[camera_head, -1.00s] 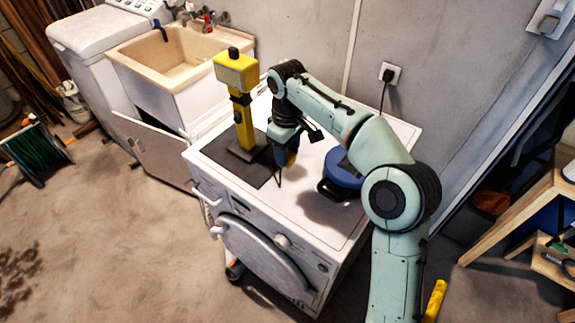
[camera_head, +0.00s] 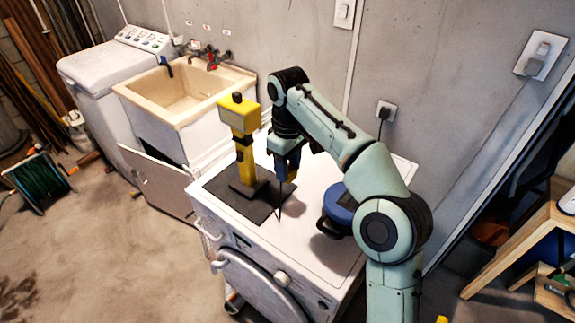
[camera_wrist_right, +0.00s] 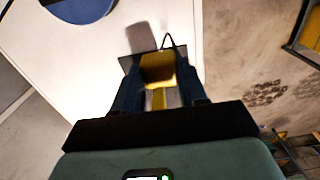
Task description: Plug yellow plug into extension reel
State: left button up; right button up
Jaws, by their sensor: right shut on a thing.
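My right gripper (camera_head: 288,176) is shut on the yellow plug (camera_wrist_right: 157,68), which shows between the fingers in the right wrist view. In the head view the gripper points down above the white machine's top, and the fingers hide most of the plug. A thin dark cord (camera_head: 280,208) hangs from the plug. The extension reel (camera_head: 342,203) is a blue, round, dark-handled body on the machine top, right of the gripper and apart from it. My arm partly covers it, and its sockets cannot be made out. Its blue edge shows in the right wrist view (camera_wrist_right: 80,8). My left gripper is not in view.
A yellow upright device (camera_head: 240,120) stands on a black mat (camera_head: 254,211) close left of the gripper. The white machine (camera_head: 318,262) has clear top between mat and reel. A wall socket (camera_head: 385,110) with a dark cord is behind. A sink (camera_head: 185,95) is at left.

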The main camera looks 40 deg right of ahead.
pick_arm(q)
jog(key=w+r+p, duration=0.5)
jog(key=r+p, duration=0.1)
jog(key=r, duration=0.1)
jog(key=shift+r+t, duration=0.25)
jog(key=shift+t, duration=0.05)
pick_arm(e)
jog(key=s+d+f+m, duration=0.2)
jog(key=s+d+m, duration=0.2)
jog(key=d+m, duration=0.4)
jog(key=s+d+f+m, duration=0.3)
jog(key=s+d+m, duration=0.1)
jog(key=d+m, duration=0.4)
jog(key=shift+s+d+f+m, duration=0.15)
jog(key=shift+s+f+m, duration=0.05)
jog(key=shift+m, duration=0.9)
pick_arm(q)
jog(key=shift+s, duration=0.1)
pick_arm(e)
jog(key=shift+f, duration=0.1)
jog(key=shift+f+b, duration=1.75)
jog(key=shift+f, duration=1)
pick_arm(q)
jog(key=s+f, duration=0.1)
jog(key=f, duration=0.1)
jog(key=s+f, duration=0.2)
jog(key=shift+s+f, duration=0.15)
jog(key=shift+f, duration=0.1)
